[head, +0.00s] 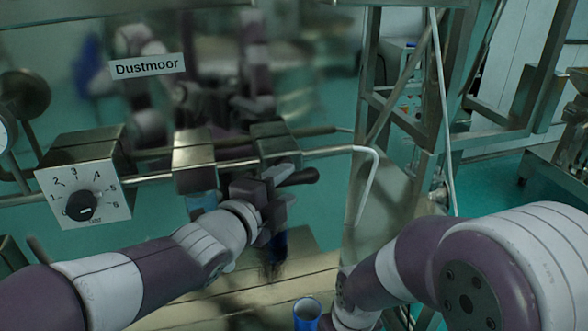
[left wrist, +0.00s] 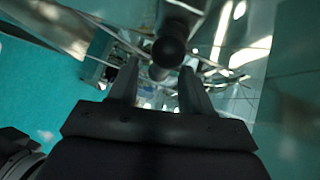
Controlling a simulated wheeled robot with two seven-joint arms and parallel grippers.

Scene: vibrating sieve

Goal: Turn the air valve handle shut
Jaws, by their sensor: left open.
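The air valve handle (head: 300,177) is a dark, rounded lever below the metal block at the right end of the pipe assembly. My left gripper (head: 279,189) is right at it, with its jaws open. In the left wrist view, the handle's round black end (left wrist: 168,51) shows between and beyond the two open fingers (left wrist: 158,85). I cannot tell whether either finger touches it. The valve body is partly hidden behind my left gripper.
A control box with a numbered dial (head: 83,206) stands left on the pipes. A white bent pipe (head: 370,165) runs to the right of the handle. A metal frame (head: 400,110) stands behind. A blue cylinder (head: 307,313) is at the lower middle. A "Dustmoor" label (head: 147,67) hangs above.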

